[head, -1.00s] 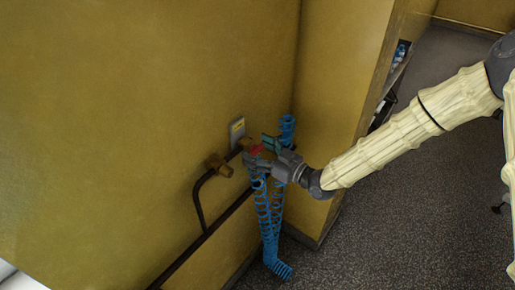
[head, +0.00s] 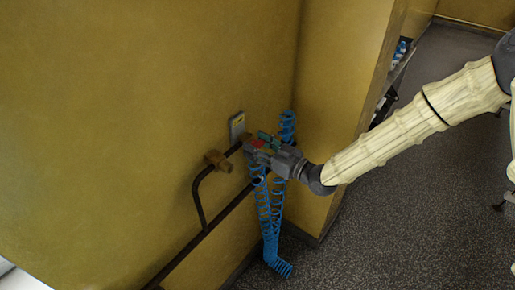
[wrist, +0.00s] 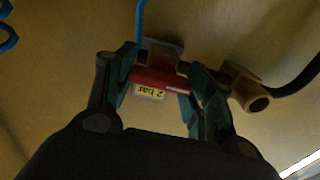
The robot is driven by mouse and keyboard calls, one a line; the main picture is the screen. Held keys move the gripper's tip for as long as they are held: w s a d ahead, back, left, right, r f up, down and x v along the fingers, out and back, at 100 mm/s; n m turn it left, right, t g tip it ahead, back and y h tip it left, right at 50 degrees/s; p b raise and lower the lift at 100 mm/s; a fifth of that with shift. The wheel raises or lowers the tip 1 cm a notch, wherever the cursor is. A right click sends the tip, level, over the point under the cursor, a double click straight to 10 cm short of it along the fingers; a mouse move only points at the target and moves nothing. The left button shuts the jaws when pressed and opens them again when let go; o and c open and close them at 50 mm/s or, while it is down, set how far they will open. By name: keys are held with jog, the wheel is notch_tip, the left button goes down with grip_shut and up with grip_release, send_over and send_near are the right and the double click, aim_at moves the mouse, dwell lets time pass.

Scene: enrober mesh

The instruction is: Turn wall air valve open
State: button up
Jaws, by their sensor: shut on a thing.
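The wall air valve has a red handle (wrist: 160,80) with a yellow "2 bar" tag (wrist: 150,92) beside it in the wrist view. The handle also shows as a small red patch in the head view (head: 257,144). My gripper (wrist: 162,84) is shut on the red handle, one greenish finger at each end of it. In the head view my gripper (head: 268,146) is at the valve, by the wall. The valve body (wrist: 162,52) is behind the handle and partly hidden by the fingers in the head view.
A blue coiled hose (head: 270,225) hangs below the valve. A dark pipe (head: 200,235) with a brass fitting (head: 218,161) runs along the yellow wall. A small grey plate (head: 237,125) is above.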

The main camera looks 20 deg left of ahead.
jog(key=o, duration=1)
jog(key=shift+o, duration=0.2)
jog(key=shift+d, duration=0.1)
jog(key=v, duration=1.1)
jog(key=shift+s+d, duration=0.15)
jog(key=shift+d, duration=0.25)
